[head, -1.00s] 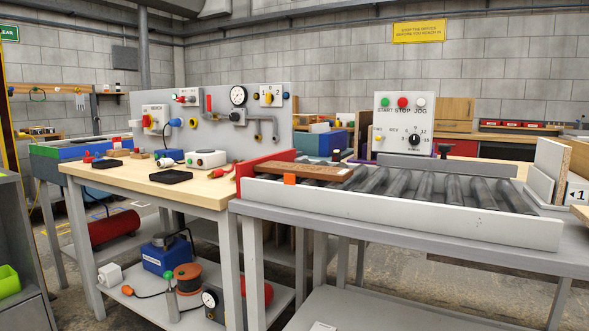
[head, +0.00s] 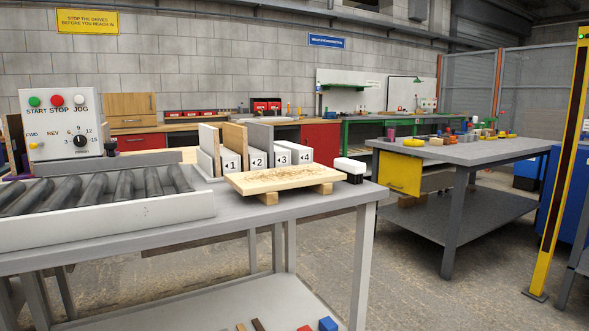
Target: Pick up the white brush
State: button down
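A white brush (head: 350,165), a white block with dark bristles below it, stands at the right end of the grey conveyor table (head: 300,215). It is just right of a light wooden board (head: 275,177) with brown debris on top. The board rests on small wooden blocks. My gripper is not in view.
Left of the brush are upright panels with labels numbered 1 to 4 (head: 256,160). A roller conveyor (head: 90,195) and a control box (head: 62,125) are further left. A grey workbench (head: 470,152) stands to the right, with open floor between. A yellow post (head: 562,170) is at far right.

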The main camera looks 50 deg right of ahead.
aim_at(355, 171)
jog(key=z, duration=2)
